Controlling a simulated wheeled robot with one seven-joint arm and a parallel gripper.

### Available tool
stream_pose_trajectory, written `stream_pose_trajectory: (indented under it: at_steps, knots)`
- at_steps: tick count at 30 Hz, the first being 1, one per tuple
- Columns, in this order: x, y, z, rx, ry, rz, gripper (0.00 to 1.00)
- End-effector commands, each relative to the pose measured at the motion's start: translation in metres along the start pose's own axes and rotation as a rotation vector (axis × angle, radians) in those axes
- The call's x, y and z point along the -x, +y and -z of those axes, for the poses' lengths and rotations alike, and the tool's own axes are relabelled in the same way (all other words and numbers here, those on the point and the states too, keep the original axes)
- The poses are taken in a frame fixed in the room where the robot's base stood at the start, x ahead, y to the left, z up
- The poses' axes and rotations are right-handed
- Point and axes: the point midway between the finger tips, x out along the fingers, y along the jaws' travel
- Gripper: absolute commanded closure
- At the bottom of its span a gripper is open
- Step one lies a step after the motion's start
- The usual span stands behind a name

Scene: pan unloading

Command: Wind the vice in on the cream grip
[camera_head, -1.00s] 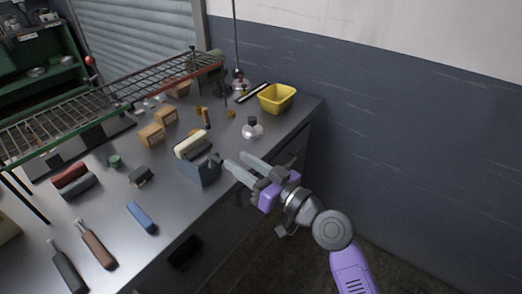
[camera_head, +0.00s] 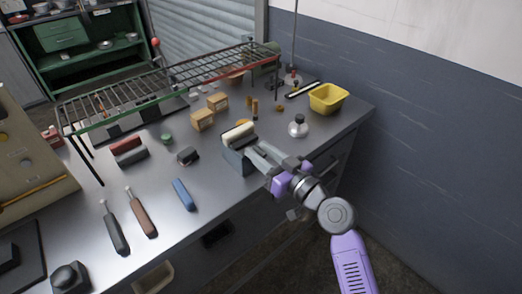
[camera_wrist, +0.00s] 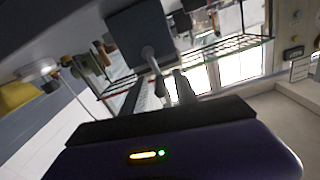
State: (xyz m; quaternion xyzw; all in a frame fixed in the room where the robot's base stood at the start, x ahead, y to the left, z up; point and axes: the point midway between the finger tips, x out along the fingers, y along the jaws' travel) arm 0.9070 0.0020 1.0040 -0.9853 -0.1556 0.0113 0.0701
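The vice (camera_head: 236,161) is a dark blue-grey block near the front edge of the steel bench. The cream grip (camera_head: 239,131) lies along its top between the jaws. My gripper (camera_head: 257,153) is at the vice's right side, its two grey fingers apart and pointing at the screw end. In the wrist view the vice (camera_wrist: 136,36) is a dark block with a grey screw (camera_wrist: 148,52) sticking out towards my gripper (camera_wrist: 172,82). The fingertips are close to the screw's end; I cannot tell if they touch it. Nothing is visibly held.
A wire rack (camera_head: 170,80) stands over the back of the bench. A flask (camera_head: 298,128) and a yellow bin (camera_head: 328,99) stand right of the vice. Wooden blocks (camera_head: 203,120), a blue grip (camera_head: 184,194) and a brown-handled tool (camera_head: 143,217) lie to the left.

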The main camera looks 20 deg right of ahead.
Motion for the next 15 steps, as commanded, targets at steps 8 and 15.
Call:
stream_pose_trajectory:
  at_steps: [8,15]
  knots:
    - [0.0002,0.0002,-0.0002,0.0,0.0,0.0,0.84]
    - [0.0003,0.0003,-0.0002,0.0,0.0,-0.001,1.0]
